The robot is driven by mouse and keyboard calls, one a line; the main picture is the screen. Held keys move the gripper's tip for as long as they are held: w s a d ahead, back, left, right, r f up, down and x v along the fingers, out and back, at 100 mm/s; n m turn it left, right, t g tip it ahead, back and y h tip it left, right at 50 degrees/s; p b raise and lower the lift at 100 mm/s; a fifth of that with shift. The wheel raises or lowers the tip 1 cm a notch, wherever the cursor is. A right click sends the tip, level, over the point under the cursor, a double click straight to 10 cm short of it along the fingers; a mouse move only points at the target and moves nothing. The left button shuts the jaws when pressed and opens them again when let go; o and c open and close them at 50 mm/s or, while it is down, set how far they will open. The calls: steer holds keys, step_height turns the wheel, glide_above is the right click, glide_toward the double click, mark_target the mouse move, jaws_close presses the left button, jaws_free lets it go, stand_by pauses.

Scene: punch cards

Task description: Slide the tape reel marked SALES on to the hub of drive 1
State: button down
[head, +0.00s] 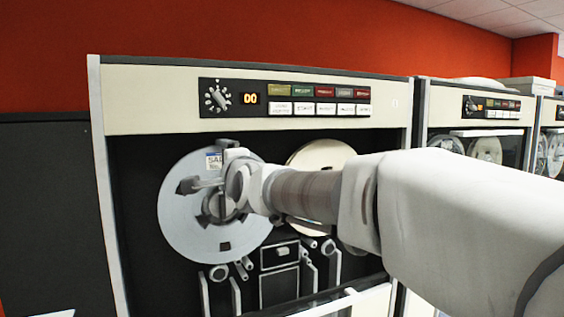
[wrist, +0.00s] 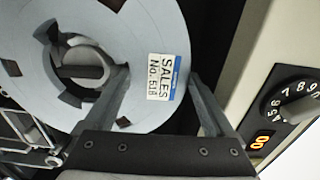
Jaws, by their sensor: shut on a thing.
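The SALES reel (head: 180,226) is a pale grey disc with dark slots, held flat-on to the dark left face of the front tape drive (head: 250,66). In the wrist view its label (wrist: 166,77) reads SALES No. 518. My gripper (head: 205,186) is shut on the reel, with its fingers (wrist: 160,88) on either side of the label. A hub (wrist: 80,70) shows through the reel's middle opening. I cannot tell how far the reel is on it. No drive number is readable; the display (head: 250,99) shows 00.
A second, cream reel (head: 320,158) is on the right of the same drive, partly behind my arm. Guide rollers and a head block (head: 280,255) lie below the reels. More drives (head: 478,130) stand to the right. A dial (wrist: 295,100) is close to my gripper's right.

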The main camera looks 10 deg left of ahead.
steer(key=shift+r+p+x, duration=0.2)
steer(key=shift+p+x, duration=0.45)
steer(key=shift+x, duration=0.9)
steer(key=shift+c, duration=0.2)
jaws_free()
steer(key=shift+o, duration=0.2)
steer(key=shift+f, duration=0.25)
steer(key=shift+s+d+f+b, duration=0.15)
steer(key=shift+s+d+b, duration=0.25)
steer(key=shift+b, duration=0.35)
steer(key=b+v, duration=0.3)
steer(key=b, duration=0.4)
glide_toward(219, 160)
steer(key=shift+w+a+f, duration=0.25)
steer(key=shift+w, duration=0.45)
